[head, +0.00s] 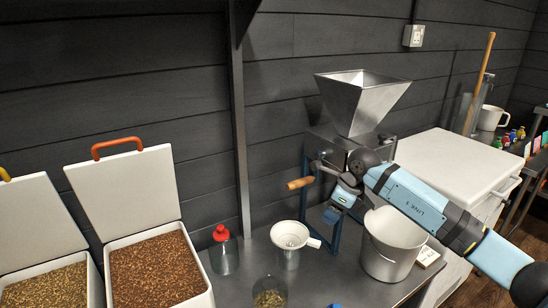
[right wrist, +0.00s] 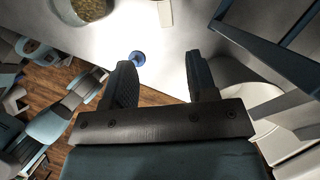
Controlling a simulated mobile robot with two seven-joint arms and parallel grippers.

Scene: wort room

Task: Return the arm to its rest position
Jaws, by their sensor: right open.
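My right arm comes in from the right in the head view, reaching over the white bucket. Its gripper (head: 338,204) is beside the grain mill (head: 361,103), below the wooden crank handle (head: 300,183). In the right wrist view the two dark fingers of this gripper (right wrist: 163,80) are spread apart, with nothing between them. They are over the table (right wrist: 170,45), and the bucket (right wrist: 232,76) is close to the right finger. I cannot tell whether they touch. My left gripper is in neither view.
A white funnel on a jar (head: 290,235), a red-capped bottle (head: 223,250) and a jar of green pellets (head: 269,293) stand left of the gripper. Open grain bins (head: 125,190) are further left. A small blue object (right wrist: 138,58) lies near the table edge. A white chest (head: 455,165) stands right.

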